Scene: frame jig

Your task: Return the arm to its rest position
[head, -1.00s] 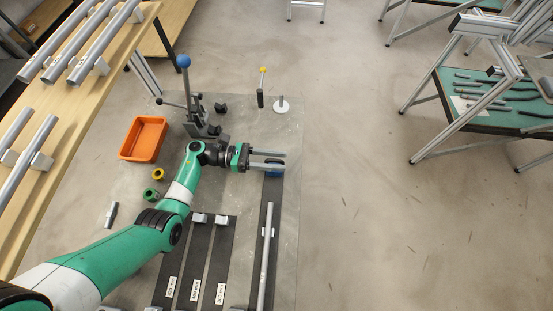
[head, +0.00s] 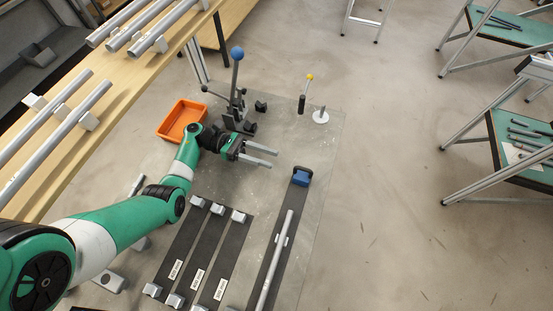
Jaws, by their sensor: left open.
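My left gripper (head: 275,157) is in the middle of the head view, open and empty, its two fingers pointing right above the grey work plate. A blue block with a dark handle (head: 301,176) sits at the far end of a dark strip, just right of the fingertips and apart from them. A silver tube (head: 274,262) lies along that same strip. My left arm comes in from the lower left. My right gripper does not show.
An orange bin (head: 182,121) and a blue-knobbed lever clamp (head: 237,85) stand beyond my arm. A yellow-tipped post (head: 304,95) and a white disc (head: 320,116) are further right. Dark strips with grey blocks (head: 238,216) lie in front. A wooden shelf (head: 62,165) with tubes is at left.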

